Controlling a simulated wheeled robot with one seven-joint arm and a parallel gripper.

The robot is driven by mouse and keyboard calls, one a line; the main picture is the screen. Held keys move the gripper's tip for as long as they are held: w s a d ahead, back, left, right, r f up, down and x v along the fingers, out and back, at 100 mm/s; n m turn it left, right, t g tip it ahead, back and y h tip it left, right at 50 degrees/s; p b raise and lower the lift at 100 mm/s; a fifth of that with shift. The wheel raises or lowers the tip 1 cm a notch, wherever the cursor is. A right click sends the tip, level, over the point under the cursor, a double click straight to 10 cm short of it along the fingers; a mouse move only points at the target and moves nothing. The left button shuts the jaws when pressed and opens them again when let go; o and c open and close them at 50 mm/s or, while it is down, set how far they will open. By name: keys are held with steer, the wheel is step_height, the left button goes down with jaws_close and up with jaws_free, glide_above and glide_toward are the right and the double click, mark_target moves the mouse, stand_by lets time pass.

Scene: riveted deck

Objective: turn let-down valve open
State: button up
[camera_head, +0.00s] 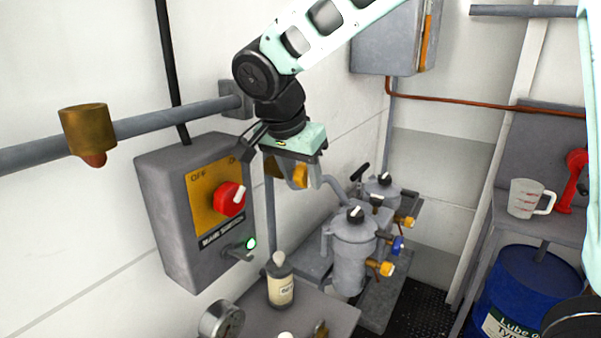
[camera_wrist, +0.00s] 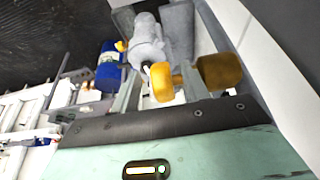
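My gripper (camera_head: 293,165) points down beside the grey switch box, in front of the white wall. No label shows which valve is the let-down valve.
The switch box (camera_head: 180,225) with a red knob (camera_head: 229,198) stands close on the left. Grey filter housings (camera_head: 350,250) with orange-handled valves (camera_head: 380,267) stand lower right. A bottle (camera_head: 280,285) and a gauge (camera_head: 221,319) are below. A blue drum (camera_head: 530,285) is right.

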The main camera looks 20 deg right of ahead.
steer(key=b+v, duration=0.1)
steer(key=v, duration=1.6)
steer(key=shift+r, duration=0.25)
